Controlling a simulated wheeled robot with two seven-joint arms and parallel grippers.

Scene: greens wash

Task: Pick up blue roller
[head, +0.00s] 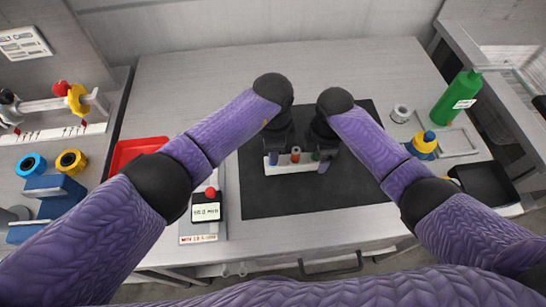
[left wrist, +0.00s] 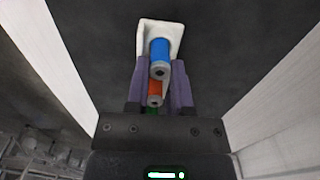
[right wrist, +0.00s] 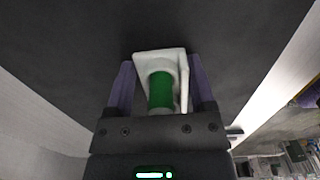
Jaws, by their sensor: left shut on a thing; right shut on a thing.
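A small white rack (head: 299,166) stands on the black mat and holds a blue roller (head: 273,158), a red roller (head: 295,154) and a green roller (head: 316,156). My left gripper (head: 275,152) points down at the rack's left end. In the left wrist view, its fingers close around the blue roller (left wrist: 160,53), with the red roller (left wrist: 155,91) behind. My right gripper (head: 324,150) is at the rack's right end. In the right wrist view, its fingers are shut on the white rack (right wrist: 150,60), with the green roller (right wrist: 161,92) between them. Finger contact is partly hidden.
The black mat (head: 265,198) is otherwise clear. A green bottle (head: 458,97), a blue and yellow bottle (head: 424,142), a grey ring (head: 401,113) and a black tray (head: 487,183) are right.

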